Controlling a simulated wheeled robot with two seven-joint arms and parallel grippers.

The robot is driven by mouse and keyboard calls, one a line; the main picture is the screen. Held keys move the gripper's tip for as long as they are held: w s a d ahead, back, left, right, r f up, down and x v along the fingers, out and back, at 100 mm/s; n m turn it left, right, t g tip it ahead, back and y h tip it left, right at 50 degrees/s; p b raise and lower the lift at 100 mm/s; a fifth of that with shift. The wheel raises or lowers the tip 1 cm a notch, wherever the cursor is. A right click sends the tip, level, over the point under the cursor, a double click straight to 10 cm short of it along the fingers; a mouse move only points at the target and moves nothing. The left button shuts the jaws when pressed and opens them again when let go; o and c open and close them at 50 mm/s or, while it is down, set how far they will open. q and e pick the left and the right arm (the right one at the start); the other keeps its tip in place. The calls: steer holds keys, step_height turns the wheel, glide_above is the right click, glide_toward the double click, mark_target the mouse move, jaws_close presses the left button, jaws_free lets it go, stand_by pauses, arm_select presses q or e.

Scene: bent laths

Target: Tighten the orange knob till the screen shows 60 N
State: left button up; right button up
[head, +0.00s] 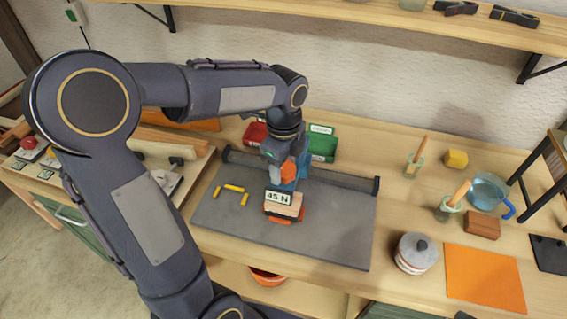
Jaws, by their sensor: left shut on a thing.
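The small screen (279,198) reads 45 N. It sits at the front of a clamp with a blue body (301,166), on the grey mat (330,222). A pale wooden piece (285,209) lies below the screen, with orange parts under it. The orange knob (289,173) shows just behind the screen, partly hidden by my left gripper (277,160). My left gripper comes down from above and is shut on the knob; its fingertips are hard to make out. My right gripper is not in view.
Yellow pieces (234,188) lie left of the clamp. Red (255,133) and green (322,146) boxes stand behind it. A lidded pot (416,252), an orange sheet (485,278), a glass jug (487,192) and brush jars are at the right. A shelf (380,14) overhangs the back.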

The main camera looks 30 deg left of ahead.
mark_target(283, 168)
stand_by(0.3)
arm_select(q)
steer(key=o, duration=1)
step_height(283, 168, up, 8)
steer(key=shift+f, duration=0.1)
steer(key=shift+s+n, duration=0.4)
steer(key=shift+s, duration=0.05)
steer(key=s+d+f+n+t+h, duration=0.1)
steer(key=s+n+t, duration=0.1)
steer(key=s+n, duration=0.3)
steer(key=s+d+f+n+t+h, duration=0.1)
steer(key=s+f+n, duration=0.1)
steer(key=s+n, duration=0.3)
steer(key=s+d+f+n+t+h, duration=0.1)
steer(key=s+d+f+n+t, duration=0.1)
steer(key=s+n, duration=0.4)
steer(key=shift+s+d+f+n+t+h, duration=0.1)
steer(key=shift+n+t+h, duration=0.1)
steer(key=shift+n, duration=0.55)
steer(key=shift+f+n+t+h, duration=0.1)
steer(key=shift+n+h, duration=0.1)
steer(key=shift+n, duration=0.55)
